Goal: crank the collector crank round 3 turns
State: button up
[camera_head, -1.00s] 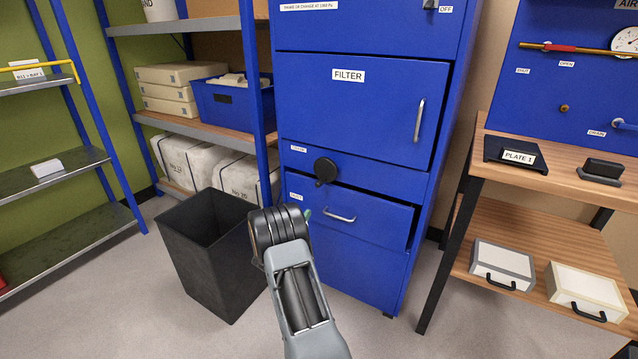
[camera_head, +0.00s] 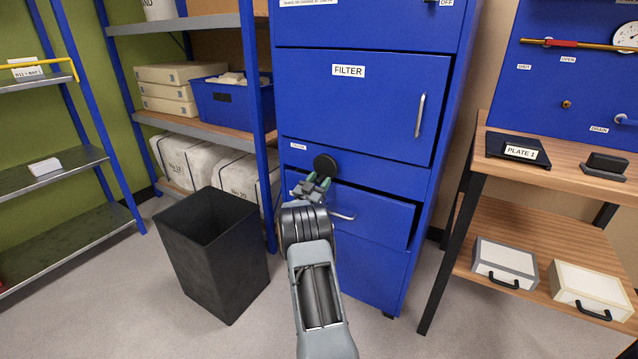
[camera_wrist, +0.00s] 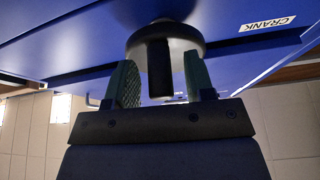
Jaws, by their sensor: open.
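The collector crank (camera_head: 325,164) is a black round disc on the front of the blue cabinet, between the filter door and the drawer. In the wrist view the crank (camera_wrist: 185,42) shows as a dark disc with a dark handle (camera_wrist: 160,70) sticking out from it toward me. My gripper (camera_head: 313,184) is just below and in front of the disc. In the wrist view my gripper (camera_wrist: 160,82) is open, with one green-padded finger on each side of the handle. Whether either finger touches the handle I cannot tell. In the head view my fingers hide the handle.
The blue cabinet (camera_head: 355,110) has a slightly open drawer (camera_head: 385,219) just below the crank. A black bin (camera_head: 235,265) stands left of my arm. A shelf rack is behind it, and a wooden workbench (camera_head: 590,165) stands at right.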

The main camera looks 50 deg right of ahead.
grip_shut()
dwell(0.5)
jog(key=shift+w+f+m+g+b, duration=0.1)
jog(key=shift+m+g+b, duration=0.3)
jog(key=shift+m+b, duration=0.1)
